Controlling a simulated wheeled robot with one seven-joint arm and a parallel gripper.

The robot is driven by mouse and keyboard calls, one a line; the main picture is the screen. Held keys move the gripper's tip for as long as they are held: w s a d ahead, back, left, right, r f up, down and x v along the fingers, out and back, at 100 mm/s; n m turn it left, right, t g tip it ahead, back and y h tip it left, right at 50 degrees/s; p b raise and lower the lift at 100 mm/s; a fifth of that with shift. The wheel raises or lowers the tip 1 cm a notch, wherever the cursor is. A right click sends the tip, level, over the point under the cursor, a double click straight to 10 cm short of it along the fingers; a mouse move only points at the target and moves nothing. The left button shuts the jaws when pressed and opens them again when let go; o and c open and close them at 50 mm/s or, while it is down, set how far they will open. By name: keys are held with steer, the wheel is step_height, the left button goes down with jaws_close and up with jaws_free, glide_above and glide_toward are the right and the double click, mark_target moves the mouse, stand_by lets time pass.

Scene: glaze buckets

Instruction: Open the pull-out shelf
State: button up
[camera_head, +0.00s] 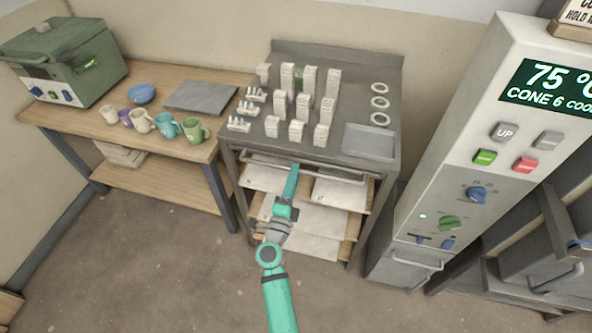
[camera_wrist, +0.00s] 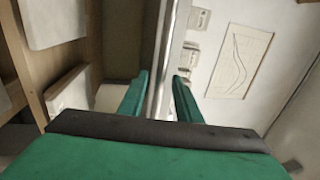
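The pull-out shelf sits under the top of the grey metal table, and its long bar handle (camera_head: 335,177) runs along the table's front edge. The handle also shows in the wrist view as a pale metal bar (camera_wrist: 167,60). My gripper (camera_head: 294,170) reaches to the handle near its middle. In the wrist view the two green fingers of my gripper (camera_wrist: 161,88) stand on either side of the bar, with narrow gaps, so it looks open around the bar. The shelf looks pushed in; its surface is hidden under the top.
The grey table top (camera_head: 345,118) holds several pale test tiles, rings and a tray (camera_head: 369,142). White boards (camera_head: 338,192) lie on shelves below. A wooden table (camera_head: 185,150) with mugs stands left, a kiln controller (camera_head: 470,150) right. The floor in front is clear.

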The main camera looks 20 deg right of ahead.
steer(key=shift+x, duration=1.2)
steer(key=shift+c, duration=0.7)
steer(key=shift+s, duration=0.1)
jaws_close()
